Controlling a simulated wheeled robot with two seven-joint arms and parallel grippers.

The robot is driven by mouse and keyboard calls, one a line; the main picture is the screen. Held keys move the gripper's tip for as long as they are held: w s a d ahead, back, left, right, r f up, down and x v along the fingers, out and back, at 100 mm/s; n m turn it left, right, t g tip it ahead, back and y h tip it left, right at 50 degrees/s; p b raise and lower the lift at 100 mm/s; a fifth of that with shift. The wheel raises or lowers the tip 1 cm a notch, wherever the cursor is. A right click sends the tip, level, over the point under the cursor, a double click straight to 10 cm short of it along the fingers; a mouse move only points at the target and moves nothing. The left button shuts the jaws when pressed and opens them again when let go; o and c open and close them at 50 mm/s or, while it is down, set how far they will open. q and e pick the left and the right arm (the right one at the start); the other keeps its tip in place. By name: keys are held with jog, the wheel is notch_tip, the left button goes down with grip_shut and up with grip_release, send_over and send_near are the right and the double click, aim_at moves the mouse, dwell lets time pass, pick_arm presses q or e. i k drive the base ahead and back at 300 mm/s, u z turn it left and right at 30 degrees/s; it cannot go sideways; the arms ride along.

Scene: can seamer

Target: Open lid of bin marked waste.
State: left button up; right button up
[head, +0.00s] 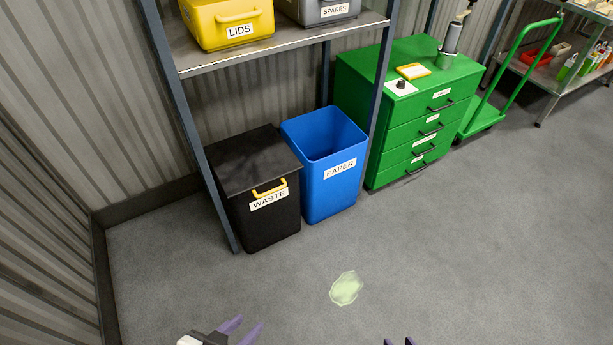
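The black bin (270,222) with the white WASTE label (268,199) stands on the floor at the left, under a shelf. Its flat black lid (245,160) lies closed on top. A yellow handle (270,190) sits at the lid's front edge, just above the label. My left gripper (243,331) shows at the bottom edge, its two purple fingers apart and empty, well short of the bin. My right gripper (398,342) shows only its fingertips at the bottom edge, spaced apart. The rest of it is out of frame.
A blue open PAPER bin (335,190) stands close to the right of the waste bin. A shelf post (205,170) rises along the waste bin's left side. A green drawer cabinet (410,125) is further right. A pale patch (346,288) lies on the otherwise clear floor in front.

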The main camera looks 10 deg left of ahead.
aim_at(247, 163)
jog(key=u, duration=0.4)
jog(key=i, duration=1.15)
jog(key=u, duration=0.8)
